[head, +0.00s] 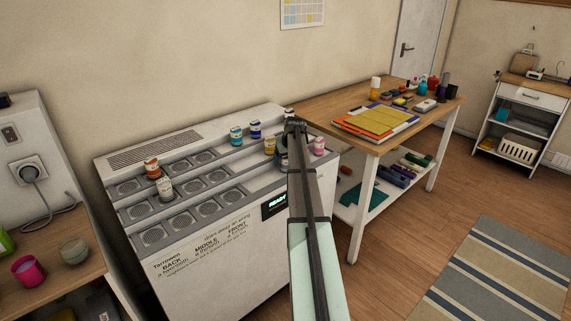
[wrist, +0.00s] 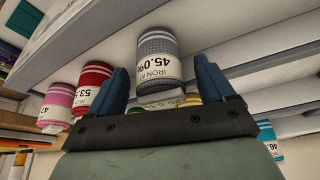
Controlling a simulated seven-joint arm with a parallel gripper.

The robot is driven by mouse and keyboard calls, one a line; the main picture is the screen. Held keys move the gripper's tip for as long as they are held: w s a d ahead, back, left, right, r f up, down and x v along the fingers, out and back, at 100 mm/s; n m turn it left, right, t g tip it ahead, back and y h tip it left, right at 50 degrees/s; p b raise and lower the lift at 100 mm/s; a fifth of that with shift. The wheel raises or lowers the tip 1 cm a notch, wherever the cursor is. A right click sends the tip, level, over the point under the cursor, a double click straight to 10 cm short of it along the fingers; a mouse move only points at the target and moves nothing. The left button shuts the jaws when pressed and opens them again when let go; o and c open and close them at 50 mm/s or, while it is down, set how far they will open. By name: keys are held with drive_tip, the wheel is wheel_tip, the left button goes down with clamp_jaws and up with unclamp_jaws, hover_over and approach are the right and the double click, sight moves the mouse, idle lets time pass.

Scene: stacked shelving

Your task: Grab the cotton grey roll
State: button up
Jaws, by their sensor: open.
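A grey grid-patterned roll (wrist: 157,45) with a white label shows in the wrist view, appearing upside down. Whether either finger touches the roll cannot be told. In the head view my arm reaches over the right end of the white stepped unit (head: 210,255), and it largely hides the gripper and the roll.
Close by are a red roll (wrist: 93,85), a pink roll (wrist: 60,98) and a yellow roll (wrist: 191,99). Cyan (head: 236,136) and blue (head: 255,130) rolls stand on the back step. The unit's left steps have several empty round seats. A wooden table (head: 340,150) stands to the right.

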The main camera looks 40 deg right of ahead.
drive_tip(key=shift+w+f, duration=0.15)
drive_tip(key=shift+f, duration=0.2)
drive_tip(key=shift+c, duration=0.5)
drive_tip(key=c, duration=1)
drive_tip(key=shift+r, duration=0.15)
